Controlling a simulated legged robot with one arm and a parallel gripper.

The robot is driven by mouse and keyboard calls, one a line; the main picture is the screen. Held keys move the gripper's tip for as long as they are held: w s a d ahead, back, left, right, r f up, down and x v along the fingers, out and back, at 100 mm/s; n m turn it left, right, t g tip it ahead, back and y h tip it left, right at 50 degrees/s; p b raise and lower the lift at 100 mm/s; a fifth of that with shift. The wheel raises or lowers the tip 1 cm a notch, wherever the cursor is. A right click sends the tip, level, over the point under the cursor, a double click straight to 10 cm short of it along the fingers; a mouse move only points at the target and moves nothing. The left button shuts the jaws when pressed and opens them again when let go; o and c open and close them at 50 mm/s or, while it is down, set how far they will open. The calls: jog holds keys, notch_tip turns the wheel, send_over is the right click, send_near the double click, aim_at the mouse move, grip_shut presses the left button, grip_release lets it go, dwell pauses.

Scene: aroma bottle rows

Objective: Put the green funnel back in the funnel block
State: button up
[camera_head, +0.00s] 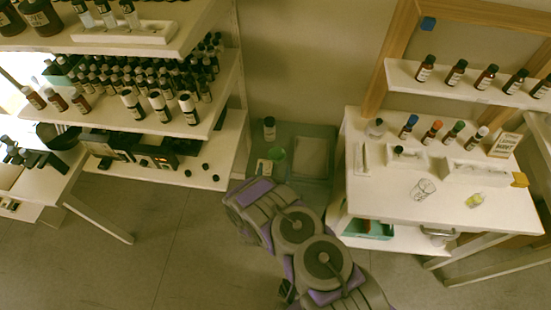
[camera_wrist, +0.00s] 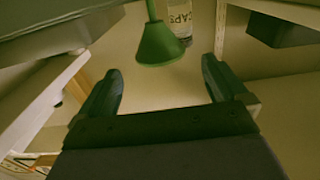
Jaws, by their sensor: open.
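The green funnel (camera_wrist: 160,45) shows in the wrist view, its cone widening downward and its stem running up to the top edge. In the head view a small green shape (camera_head: 277,154), which looks like the same funnel, is at the grey stand (camera_head: 316,130). My gripper (camera_wrist: 162,70) is open. The funnel is in line with the gap between the fingers, and they do not close on it. In the head view my arm covers the front of the stand, and the fingers are hard to make out. I cannot pick out the funnel block with certainty.
A jar labelled CAPS (camera_wrist: 181,18) stands close behind the funnel; a jar (camera_head: 269,128) also shows at the stand's back left. Shelves crowded with bottles (camera_head: 150,85) are on the left. A white bench (camera_head: 390,200) with bottles and glassware is on the right. Open floor lies front left.

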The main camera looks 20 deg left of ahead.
jog(key=shift+p+v, duration=0.45)
jog(key=shift+v, duration=1.7)
